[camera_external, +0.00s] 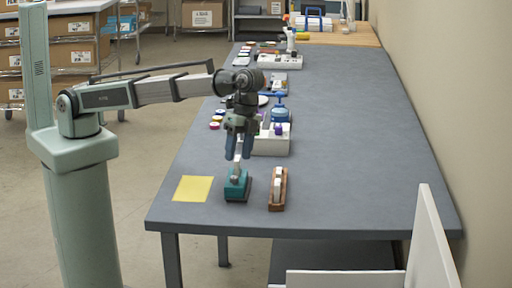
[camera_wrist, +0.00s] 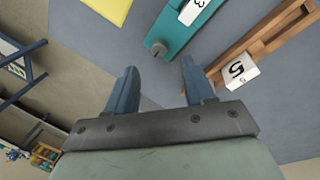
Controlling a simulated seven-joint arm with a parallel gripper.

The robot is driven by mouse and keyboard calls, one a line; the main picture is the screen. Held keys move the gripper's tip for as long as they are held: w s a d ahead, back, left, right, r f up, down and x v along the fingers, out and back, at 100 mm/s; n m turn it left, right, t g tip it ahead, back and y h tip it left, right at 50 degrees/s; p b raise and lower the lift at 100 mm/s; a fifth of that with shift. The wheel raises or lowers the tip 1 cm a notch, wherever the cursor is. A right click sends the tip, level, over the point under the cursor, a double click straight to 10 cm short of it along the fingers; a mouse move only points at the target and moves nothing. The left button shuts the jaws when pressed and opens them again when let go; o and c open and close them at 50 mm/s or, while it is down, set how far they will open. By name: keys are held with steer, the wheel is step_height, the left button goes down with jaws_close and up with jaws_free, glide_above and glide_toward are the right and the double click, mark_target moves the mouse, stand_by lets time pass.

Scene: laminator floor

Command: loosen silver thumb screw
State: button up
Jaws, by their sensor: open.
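A silver thumb screw (camera_wrist: 158,48) sits at the near end of a teal block (camera_wrist: 183,35) in the wrist view. The teal block carries a white label reading 3 and also shows in the external view (camera_external: 236,188) near the table's front edge. My gripper (camera_wrist: 160,80) is open and empty, its two blue fingers on either side of and short of the screw in the picture. In the external view my gripper (camera_external: 237,158) points down above the teal block. I cannot tell the exact height gap.
A brown wooden holder (camera_external: 277,190) with a white block labelled 5 (camera_wrist: 238,70) stands close to the right of the teal block. A yellow sheet (camera_external: 193,189) lies to the left. White trays with small items (camera_external: 272,142) stand farther back. The front right of the table (camera_external: 360,200) is clear.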

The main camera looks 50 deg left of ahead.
mark_target(235, 177)
steer(key=shift+x, duration=3.05)
steer(key=shift+w, duration=0.1)
jaws_close()
